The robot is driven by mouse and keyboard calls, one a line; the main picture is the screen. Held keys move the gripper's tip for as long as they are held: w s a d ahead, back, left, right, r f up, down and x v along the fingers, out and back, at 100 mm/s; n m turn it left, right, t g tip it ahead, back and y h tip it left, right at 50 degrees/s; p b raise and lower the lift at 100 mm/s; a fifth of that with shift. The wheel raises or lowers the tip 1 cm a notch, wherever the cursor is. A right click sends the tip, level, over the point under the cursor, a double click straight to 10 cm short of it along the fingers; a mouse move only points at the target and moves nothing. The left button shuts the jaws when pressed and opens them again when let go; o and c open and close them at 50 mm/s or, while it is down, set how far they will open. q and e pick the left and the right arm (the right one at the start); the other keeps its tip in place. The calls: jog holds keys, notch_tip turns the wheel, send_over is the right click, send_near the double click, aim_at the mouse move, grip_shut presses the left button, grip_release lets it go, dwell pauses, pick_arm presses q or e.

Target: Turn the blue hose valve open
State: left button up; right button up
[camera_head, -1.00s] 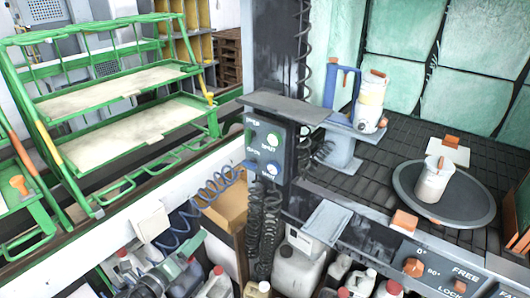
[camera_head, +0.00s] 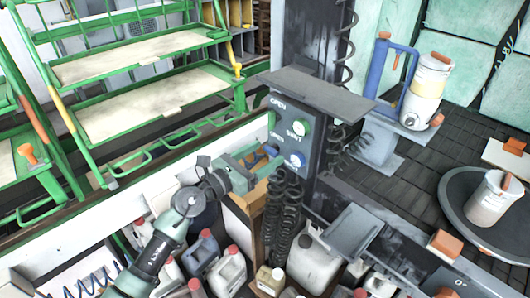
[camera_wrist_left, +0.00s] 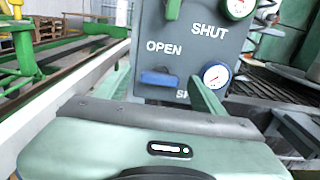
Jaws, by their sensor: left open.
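The blue valve handle (camera_head: 271,151) is on the left part of a dark grey panel (camera_head: 318,150), partly hidden by my left gripper in the head view. In the left wrist view the blue handle (camera_wrist_left: 160,79) lies roughly level under the word OPEN, with a partly hidden "SH" label below right. My left gripper (camera_head: 265,157) is open at the panel. Its green fingers show either side of the handle in the left wrist view (camera_wrist_left: 162,88); I cannot tell whether they touch it. My right gripper is not in view.
A blue-rimmed gauge (camera_wrist_left: 215,77) is close to the right finger, and a green-rimmed gauge (camera_wrist_left: 238,8) is above it. A grey shelf (camera_head: 315,92) juts out over the panel. Coiled black hoses (camera_head: 283,215) hang below, above several jugs (camera_head: 310,262).

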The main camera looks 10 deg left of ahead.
pick_arm(q)
jog(key=shift+w+d, duration=0.2)
jog(key=c, duration=1.4)
jog(key=shift+o, duration=0.2)
pick_arm(e)
jog(key=shift+w+d+r, duration=0.15)
jog(key=shift+w, duration=0.3)
